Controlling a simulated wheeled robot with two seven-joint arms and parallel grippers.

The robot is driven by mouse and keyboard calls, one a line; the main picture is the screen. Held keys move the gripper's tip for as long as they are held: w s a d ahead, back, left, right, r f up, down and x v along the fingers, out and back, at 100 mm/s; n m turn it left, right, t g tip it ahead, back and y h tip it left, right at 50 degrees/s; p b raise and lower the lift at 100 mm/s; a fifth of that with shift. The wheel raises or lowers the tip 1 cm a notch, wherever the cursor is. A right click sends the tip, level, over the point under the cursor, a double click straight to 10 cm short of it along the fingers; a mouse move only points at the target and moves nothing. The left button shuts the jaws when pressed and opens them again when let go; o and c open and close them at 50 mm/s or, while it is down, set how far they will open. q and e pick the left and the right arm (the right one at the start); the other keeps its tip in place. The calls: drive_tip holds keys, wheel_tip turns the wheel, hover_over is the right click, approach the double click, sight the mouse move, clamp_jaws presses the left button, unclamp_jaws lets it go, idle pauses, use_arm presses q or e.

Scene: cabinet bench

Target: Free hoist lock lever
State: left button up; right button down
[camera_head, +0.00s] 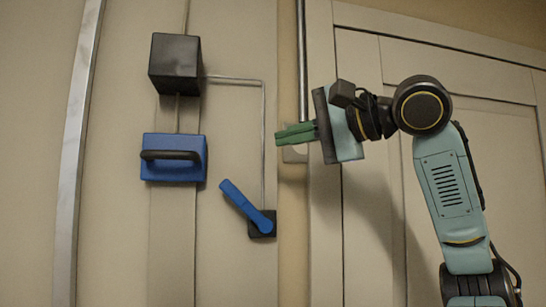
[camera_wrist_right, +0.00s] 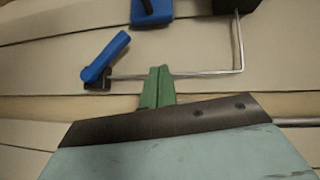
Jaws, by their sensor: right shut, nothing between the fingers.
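The blue lock lever (camera_head: 243,204) is pivoted on a small black block (camera_head: 261,229) at the lower end of a thin grey rod. It slants up to the left from its pivot. It also shows in the right wrist view (camera_wrist_right: 106,58). The blue hoist block (camera_head: 174,170) with a black handle hangs to the left, below a black box (camera_head: 175,64). My right gripper (camera_head: 279,136) has green fingers, shut and empty, above and to the right of the lever and apart from it. The fingers also show in the right wrist view (camera_wrist_right: 158,70). My left gripper is not in view.
The thin grey rod (camera_head: 263,140) runs from the black box to the right and down to the lever's block. A vertical metal pole (camera_head: 302,60) and a panelled cabinet door (camera_head: 440,80) stand on the right. The panel below the blue block is clear.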

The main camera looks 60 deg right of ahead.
drive_tip(key=s, duration=0.1)
drive_tip(key=s+r, duration=0.1)
drive_tip(key=shift+s+a+r, duration=0.3)
drive_tip(key=shift+s+a, duration=0.1)
